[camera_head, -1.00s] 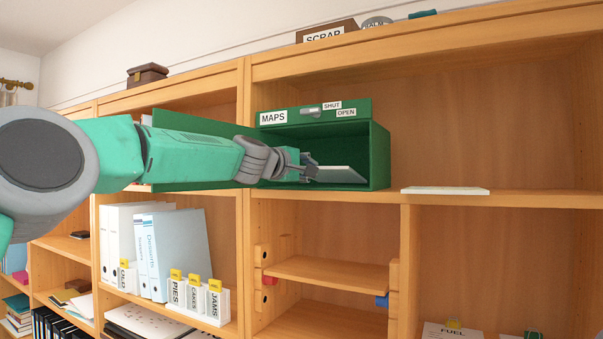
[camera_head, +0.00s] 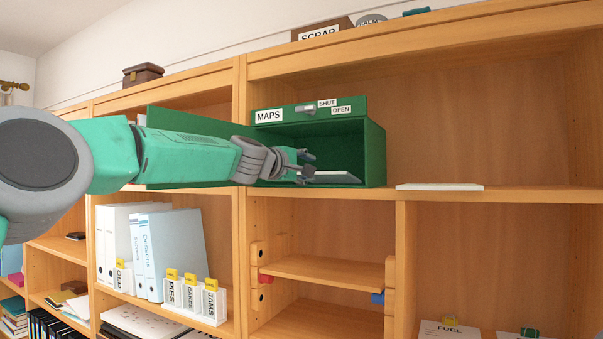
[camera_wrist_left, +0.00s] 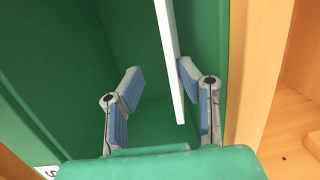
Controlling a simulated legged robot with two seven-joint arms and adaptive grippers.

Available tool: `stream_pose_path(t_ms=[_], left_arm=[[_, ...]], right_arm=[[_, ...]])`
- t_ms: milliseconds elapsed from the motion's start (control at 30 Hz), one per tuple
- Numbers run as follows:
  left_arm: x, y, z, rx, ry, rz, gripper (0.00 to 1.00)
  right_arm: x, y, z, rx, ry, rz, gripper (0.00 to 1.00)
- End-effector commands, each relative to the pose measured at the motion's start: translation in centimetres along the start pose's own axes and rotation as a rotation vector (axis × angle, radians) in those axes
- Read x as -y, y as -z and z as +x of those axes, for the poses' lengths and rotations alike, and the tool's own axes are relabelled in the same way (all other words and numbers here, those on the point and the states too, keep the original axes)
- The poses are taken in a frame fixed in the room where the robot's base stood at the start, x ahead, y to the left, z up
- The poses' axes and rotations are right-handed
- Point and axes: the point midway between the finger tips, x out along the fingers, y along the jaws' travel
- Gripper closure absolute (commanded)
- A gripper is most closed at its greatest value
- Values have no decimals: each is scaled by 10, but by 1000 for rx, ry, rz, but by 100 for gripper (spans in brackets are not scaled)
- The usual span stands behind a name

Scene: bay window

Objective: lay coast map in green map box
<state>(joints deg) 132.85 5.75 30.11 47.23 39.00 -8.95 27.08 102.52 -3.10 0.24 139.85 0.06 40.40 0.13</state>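The green map box (camera_head: 376,155) stands on the shelf with a MAPS label and a front panel marked SHUT and OPEN above its open front. A thin pale slab (camera_head: 338,179), seemingly the map, lies low inside it, about flat; no print on it is readable. It also shows edge-on in the left wrist view (camera_wrist_left: 167,45). My left gripper (camera_head: 307,164) reaches into the box mouth from the left. In the left wrist view my left gripper (camera_wrist_left: 160,80) has its fingers apart, with the slab between them, nearer the right finger. My right gripper is not in view.
A green door-like panel (camera_head: 158,120) stands left of the box, partly behind my arm. Another pale flat slab (camera_head: 440,187) lies on the shelf to the right, where the shelf is otherwise clear. Binders (camera_head: 180,250) and labelled card holders (camera_head: 190,297) stand below.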

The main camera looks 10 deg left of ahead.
Motion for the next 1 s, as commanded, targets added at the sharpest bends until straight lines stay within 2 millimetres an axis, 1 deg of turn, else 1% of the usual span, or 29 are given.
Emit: stream_pose_path(t_ms=[33,300,500,533,800,1000], left_arm=[[3,4,-1,1,3,-4,68],[5,15,-4,0,1,-12,68],[5,10,-2,-1,4,-7,68],[6,8,-1,0,6,-6,62],[8,1,3,3,12,-4,62],[9,3,3,5,16,-6,62]], right_arm=[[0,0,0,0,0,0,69],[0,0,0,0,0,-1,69],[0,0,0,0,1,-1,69],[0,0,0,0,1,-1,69],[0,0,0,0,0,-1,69],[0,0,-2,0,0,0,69]])
